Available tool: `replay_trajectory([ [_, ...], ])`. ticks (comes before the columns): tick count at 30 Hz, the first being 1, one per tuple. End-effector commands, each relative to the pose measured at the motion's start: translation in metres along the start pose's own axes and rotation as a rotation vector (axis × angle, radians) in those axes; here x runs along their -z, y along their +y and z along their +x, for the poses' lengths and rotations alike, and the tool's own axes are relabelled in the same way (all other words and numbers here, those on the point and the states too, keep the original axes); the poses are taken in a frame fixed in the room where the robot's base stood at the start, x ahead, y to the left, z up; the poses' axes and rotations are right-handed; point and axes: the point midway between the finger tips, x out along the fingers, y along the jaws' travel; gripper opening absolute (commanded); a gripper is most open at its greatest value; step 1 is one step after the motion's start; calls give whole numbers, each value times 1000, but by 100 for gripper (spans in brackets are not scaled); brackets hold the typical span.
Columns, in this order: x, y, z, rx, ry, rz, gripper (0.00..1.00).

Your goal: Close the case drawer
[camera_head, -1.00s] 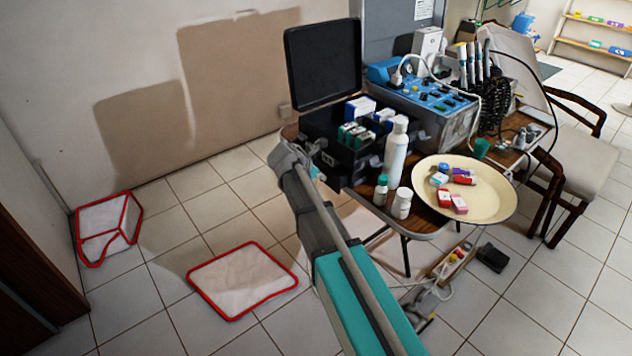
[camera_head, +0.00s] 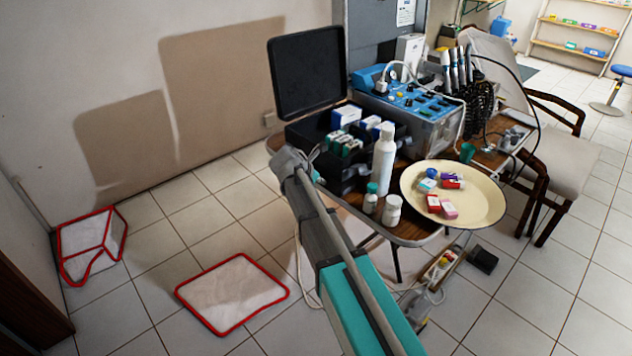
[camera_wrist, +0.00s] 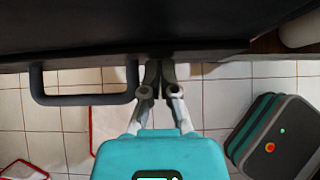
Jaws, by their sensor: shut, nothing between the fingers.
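The black case (camera_head: 312,127) stands on the table with its lid (camera_head: 307,72) raised and several small boxes inside. Its dark front (camera_head: 345,181) is partly hidden behind my arm, so I cannot tell there how far the drawer is out. In the wrist view, the dark drawer (camera_wrist: 120,30) fills the top, with its bar handle (camera_wrist: 82,99) at the left. My gripper (camera_wrist: 155,68) is shut and empty, right of the handle, with its fingertips at the drawer's front edge. I cannot tell if they touch. In the head view the fingertips are hidden.
A white bottle (camera_head: 384,160) and two small bottles (camera_head: 392,210) stand close to the case's front right. A cream tray (camera_head: 480,210) with several small boxes is farther right. A blue-topped unit (camera_head: 425,105) is behind. A red-edged white piece (camera_head: 232,292) lies on the floor.

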Motion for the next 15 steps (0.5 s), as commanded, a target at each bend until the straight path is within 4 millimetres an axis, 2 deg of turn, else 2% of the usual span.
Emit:
replay_trajectory([
  [1,-5,3,2,-3,-13,-1,0],
  [5,-2,4,-1,-4,-13,-2,0],
  [15,23,4,-25,0,-4,2,0],
])
